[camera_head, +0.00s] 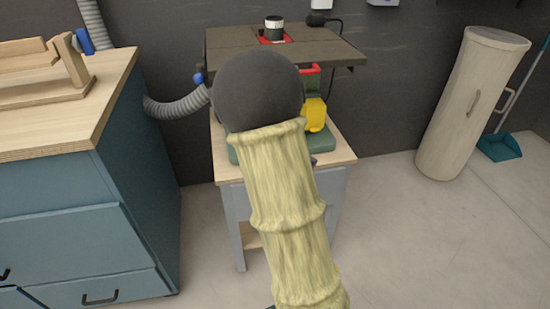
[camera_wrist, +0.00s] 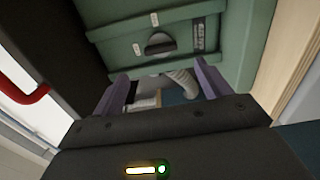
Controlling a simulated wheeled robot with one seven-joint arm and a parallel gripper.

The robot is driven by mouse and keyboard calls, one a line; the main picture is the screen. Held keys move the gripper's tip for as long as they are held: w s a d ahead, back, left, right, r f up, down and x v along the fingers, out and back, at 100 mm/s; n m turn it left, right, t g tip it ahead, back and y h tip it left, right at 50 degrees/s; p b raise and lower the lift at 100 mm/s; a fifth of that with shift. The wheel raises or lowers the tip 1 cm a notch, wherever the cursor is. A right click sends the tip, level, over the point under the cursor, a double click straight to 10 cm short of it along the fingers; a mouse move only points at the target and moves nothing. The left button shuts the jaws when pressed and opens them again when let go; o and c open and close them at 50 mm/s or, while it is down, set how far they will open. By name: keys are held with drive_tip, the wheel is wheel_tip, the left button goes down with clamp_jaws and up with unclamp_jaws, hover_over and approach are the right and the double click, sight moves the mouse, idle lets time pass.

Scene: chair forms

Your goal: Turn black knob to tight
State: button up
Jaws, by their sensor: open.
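The black knob (camera_wrist: 160,43) sits on a green machine panel (camera_wrist: 122,46) in the wrist view, ahead of my gripper. It looks like a dark half-round shape, with small white labels beside it too small to read. My gripper (camera_wrist: 160,72) shows two purplish fingers, spread apart with nothing between them. The knob appears beyond the fingertips, between their lines, and I see no contact. In the head view my arm covers much of the machine, so the knob and gripper are hidden there.
The machine's dark tabletop (camera_head: 335,50) stands on a wooden-topped stand (camera_head: 340,157). A grey hose (camera_head: 178,106) runs to it from the left. A blue cabinet (camera_head: 70,235) is at left. A pale cylindrical bin (camera_head: 470,105) stands at right. The floor right of the stand is clear.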

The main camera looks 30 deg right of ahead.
drive_tip(key=b+v, duration=0.8)
drive_tip(key=b, duration=0.5)
drive_tip(key=shift+s, duration=0.15)
drive_tip(key=shift+a, duration=0.1)
idle(0.5)
